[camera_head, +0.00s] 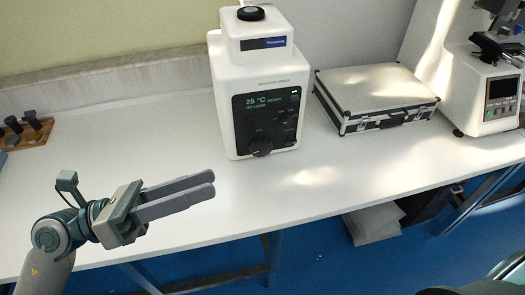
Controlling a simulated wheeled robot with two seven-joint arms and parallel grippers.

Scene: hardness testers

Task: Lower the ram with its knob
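A white tester (262,70) stands upright on the bench, a little right of the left gripper. A round black knob (250,13) sits on its top. Its dark front panel (268,120) shows "25 °C READY" and "NO LOAD" in green. A larger black dial (262,147) is at the panel's lower left, with smaller dials at the right. I see no ram clearly. My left gripper (213,183) is over the front of the bench, apart from the tester and holding nothing visible. Its fingers look close together, but the angle hides the gap. My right gripper is out of view.
A silver-edged case (375,90) lies right of the tester. Another white machine with a screen (502,88) stands at the far right. A wooden rack with dark pieces (28,130) is at the far left. The white bench (130,135) is clear left of the tester.

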